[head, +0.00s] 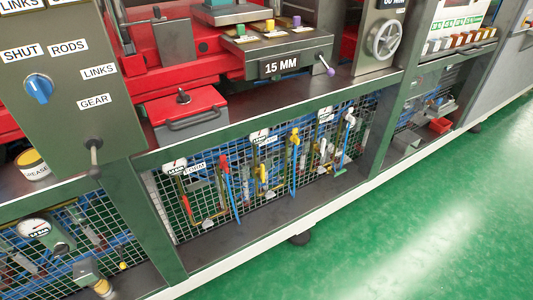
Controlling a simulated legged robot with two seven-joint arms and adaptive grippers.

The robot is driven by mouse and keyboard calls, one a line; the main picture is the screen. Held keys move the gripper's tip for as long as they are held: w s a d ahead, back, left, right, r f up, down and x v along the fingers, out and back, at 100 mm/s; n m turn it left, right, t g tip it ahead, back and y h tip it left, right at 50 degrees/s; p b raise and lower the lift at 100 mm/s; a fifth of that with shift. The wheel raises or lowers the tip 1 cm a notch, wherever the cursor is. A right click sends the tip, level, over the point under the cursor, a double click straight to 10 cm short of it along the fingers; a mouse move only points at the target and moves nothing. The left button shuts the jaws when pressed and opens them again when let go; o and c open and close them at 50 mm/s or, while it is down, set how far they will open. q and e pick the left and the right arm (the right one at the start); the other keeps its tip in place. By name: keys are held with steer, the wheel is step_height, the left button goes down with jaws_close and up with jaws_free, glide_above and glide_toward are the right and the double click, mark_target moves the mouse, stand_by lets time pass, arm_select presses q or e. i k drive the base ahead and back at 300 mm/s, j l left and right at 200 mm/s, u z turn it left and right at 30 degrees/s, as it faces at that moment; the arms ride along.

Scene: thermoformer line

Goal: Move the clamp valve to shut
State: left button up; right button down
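No label that I can read says clamp. A dark panel at the left carries a blue knob (39,88) among labels SHUT, RODS, LINKS and GEAR; its pointer direction is too small to tell. Below the machine bed, behind or at a wire mesh, are valve-like fittings: a red-topped one with a long blue part (227,180), a yellow-topped one with a blue part (294,160), and a white-topped one with a blue part (346,140). Which of these is the clamp valve, and whether it is shut, I cannot tell. Neither gripper is in view.
A red toolbox (182,107) sits on the ledge above the mesh. A ball-ended lever (95,150) sticks out below the panel. A handwheel (384,39) is at upper right. Gauges (34,228) are at lower left and along the mesh. The green floor (430,220) is clear.

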mark_target(262, 179)
steer(key=i, duration=0.9)
